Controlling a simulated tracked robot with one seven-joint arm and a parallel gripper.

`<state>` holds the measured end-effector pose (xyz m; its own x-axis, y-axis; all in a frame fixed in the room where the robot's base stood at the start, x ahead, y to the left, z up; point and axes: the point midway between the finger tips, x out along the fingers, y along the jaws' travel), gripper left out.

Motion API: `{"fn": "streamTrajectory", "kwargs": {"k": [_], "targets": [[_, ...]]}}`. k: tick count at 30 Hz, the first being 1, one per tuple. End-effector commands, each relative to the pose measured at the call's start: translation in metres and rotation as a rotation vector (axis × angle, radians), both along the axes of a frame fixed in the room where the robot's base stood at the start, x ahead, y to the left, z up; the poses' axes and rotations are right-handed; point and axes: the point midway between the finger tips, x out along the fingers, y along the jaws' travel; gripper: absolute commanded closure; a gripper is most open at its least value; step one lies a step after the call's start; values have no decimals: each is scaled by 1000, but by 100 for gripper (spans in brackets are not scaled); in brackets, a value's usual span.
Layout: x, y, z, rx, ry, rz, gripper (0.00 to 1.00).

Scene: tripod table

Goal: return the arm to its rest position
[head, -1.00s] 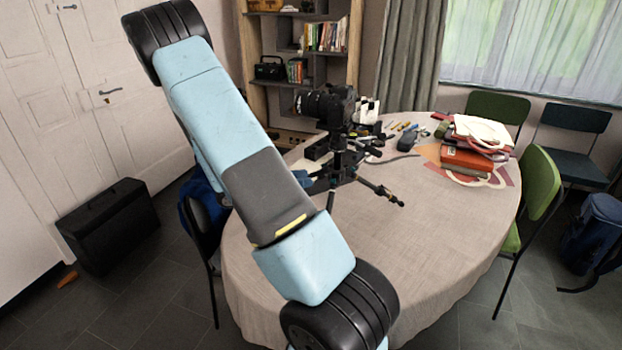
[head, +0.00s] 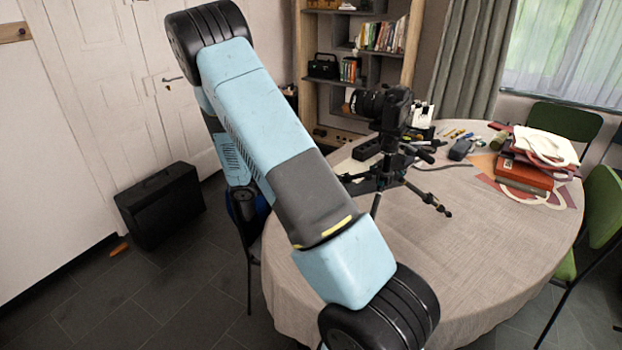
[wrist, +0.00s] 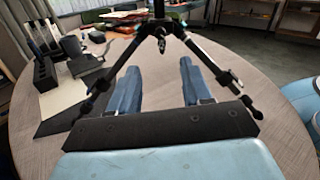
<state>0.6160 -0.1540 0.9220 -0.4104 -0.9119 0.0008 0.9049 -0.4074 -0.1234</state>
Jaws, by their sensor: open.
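My gripper (wrist: 158,78) shows in the wrist view as two blue fingers, spread apart, with only tabletop between them. It is open and empty. The black tripod (head: 390,168) stands on the oval table (head: 470,235) with a black camera (head: 391,108) on top. In the wrist view two tripod legs (wrist: 222,76) spread on either side of my fingers; I cannot tell how wide the gaps are. In the head view my pale blue arm runs from upper left to lower centre, and my gripper is not clear there.
A black case (head: 160,205) stands on the floor at left. Green chairs (head: 600,210) stand at the right, and a shelf (head: 355,60) is behind. The front of the tabletop is clear.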

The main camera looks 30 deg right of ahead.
Motion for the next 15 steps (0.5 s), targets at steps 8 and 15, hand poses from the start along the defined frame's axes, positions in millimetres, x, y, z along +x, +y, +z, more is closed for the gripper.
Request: {"fn": "streamTrajectory", "kwargs": {"k": [8, 15], "targets": [[-1, 0, 2, 5, -8, -4, 51], [-17, 4, 26, 93, -143, -67, 51]]}}
